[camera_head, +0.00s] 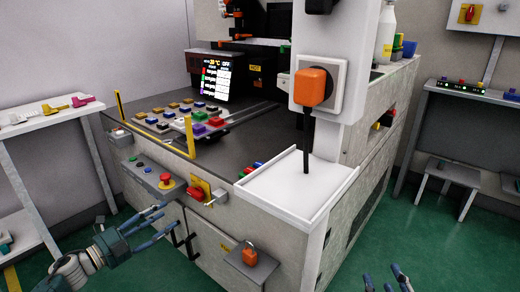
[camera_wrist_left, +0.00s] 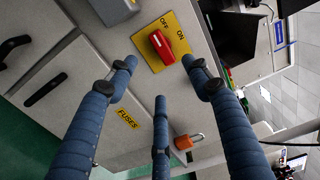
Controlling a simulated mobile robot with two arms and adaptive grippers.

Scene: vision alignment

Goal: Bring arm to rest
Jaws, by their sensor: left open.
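My left gripper (camera_head: 151,226) is at the lower left of the head view, in front of the machine's front panel. Its blue fingers are spread open and empty. In the left wrist view the fingers (camera_wrist_left: 155,100) frame the panel, with a red rotary switch (camera_wrist_left: 161,45) on a yellow OFF/ON plate beyond them. The same red switch (camera_head: 196,193) is just right of the fingertips in the head view. I cannot tell whether the fingers touch the panel. My right gripper (camera_head: 388,278) shows only as fingertips at the bottom edge, right of the machine; its opening is unclear.
The machine (camera_head: 160,205) fills the middle. Its front carries a red emergency button (camera_head: 166,181) and an orange padlock (camera_head: 249,256). An orange plug (camera_head: 313,86) is on the white column. A white table (camera_head: 45,120) stands left. Green floor (camera_head: 430,245) is free at right.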

